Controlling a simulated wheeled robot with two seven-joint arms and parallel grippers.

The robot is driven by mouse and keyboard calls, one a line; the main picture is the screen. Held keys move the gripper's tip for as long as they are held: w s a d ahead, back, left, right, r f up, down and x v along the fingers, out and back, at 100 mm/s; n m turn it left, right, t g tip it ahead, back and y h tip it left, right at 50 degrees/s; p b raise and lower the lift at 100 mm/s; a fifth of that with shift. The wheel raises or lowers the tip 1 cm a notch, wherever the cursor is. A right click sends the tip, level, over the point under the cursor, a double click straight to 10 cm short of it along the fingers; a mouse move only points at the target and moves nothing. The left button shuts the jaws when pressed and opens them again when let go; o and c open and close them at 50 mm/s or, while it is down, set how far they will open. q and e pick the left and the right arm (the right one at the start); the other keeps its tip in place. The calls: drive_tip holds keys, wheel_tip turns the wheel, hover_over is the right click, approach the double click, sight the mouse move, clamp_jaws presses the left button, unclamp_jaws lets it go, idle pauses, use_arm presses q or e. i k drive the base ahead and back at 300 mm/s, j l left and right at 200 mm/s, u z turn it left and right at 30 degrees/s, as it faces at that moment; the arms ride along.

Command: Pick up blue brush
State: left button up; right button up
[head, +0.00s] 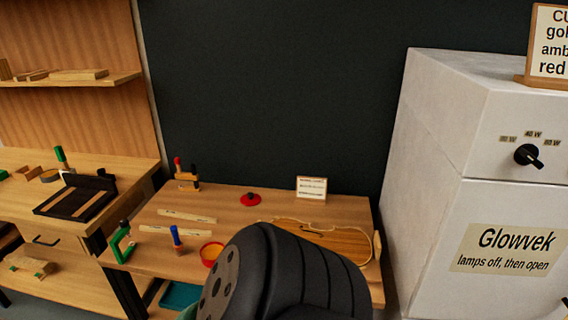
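The blue brush (175,236) stands upright near the left front of the middle wooden bench (227,202). Its blue handle points up and a brownish lower end is at the bottom. It is between a green clamp-like tool (122,243) and a red-rimmed round dish (211,254). Neither gripper shows. A large dark arm link of mine fills the lower middle and hides part of the bench front.
A violin body (324,236) lies at the bench's right. Pale wood strips (187,216), a red lidded item (250,199), a small rack (187,178) and a card (311,188) are behind. A white cabinet (435,130) stands right; another bench (110,165) stands left.

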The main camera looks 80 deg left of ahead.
sight(179, 246)
drive_tip(key=u, duration=2.55)
